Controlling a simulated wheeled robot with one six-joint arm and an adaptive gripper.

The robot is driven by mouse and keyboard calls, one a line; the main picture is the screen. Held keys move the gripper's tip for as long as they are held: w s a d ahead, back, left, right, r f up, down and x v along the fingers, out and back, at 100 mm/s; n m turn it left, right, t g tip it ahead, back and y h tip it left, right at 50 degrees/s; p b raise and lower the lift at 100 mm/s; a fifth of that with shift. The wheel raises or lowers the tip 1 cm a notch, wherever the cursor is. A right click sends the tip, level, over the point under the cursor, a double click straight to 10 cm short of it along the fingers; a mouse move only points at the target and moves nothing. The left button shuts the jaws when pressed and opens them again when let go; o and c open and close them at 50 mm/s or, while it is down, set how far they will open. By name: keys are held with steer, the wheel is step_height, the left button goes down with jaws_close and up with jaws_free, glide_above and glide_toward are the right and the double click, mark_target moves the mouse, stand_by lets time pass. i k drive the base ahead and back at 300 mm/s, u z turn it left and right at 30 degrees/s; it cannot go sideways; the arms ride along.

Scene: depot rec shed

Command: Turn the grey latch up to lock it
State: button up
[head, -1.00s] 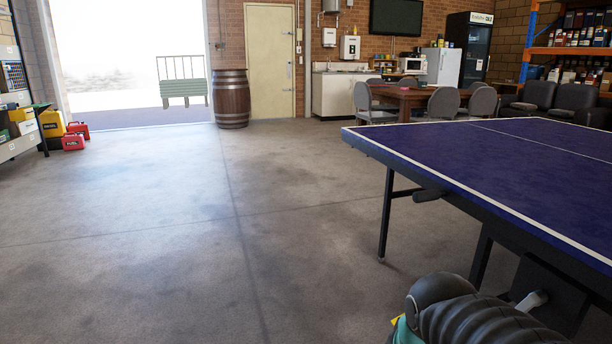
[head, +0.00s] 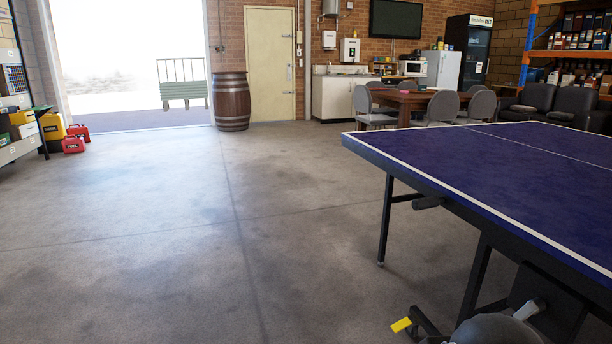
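A light grey handle, which looks like the grey latch (head: 529,309), sits on the dark under-frame of the blue table-tennis table (head: 470,165) at the lower right of the head view. It appears as a short, slanted grip, and its lower part is partly hidden behind my arm. My gripper (head: 424,324) is at the bottom edge, left of the latch and apart from it in the picture. Dark finger parts and a yellow piece show, but the rest is cut off by the frame. I cannot tell whether it is open or shut.
A dark lever (head: 428,202) sticks out under the table's near edge. A table leg (head: 386,220) stands left of the latch. The concrete floor (head: 160,240) to the left is clear. A barrel (head: 231,102), red fuel cans (head: 74,143) and a dining table with chairs are farther back.

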mark_target(537, 305)
steer(key=u, duration=0.6)
steer(key=k, duration=1)
steer(key=z, duration=0.65)
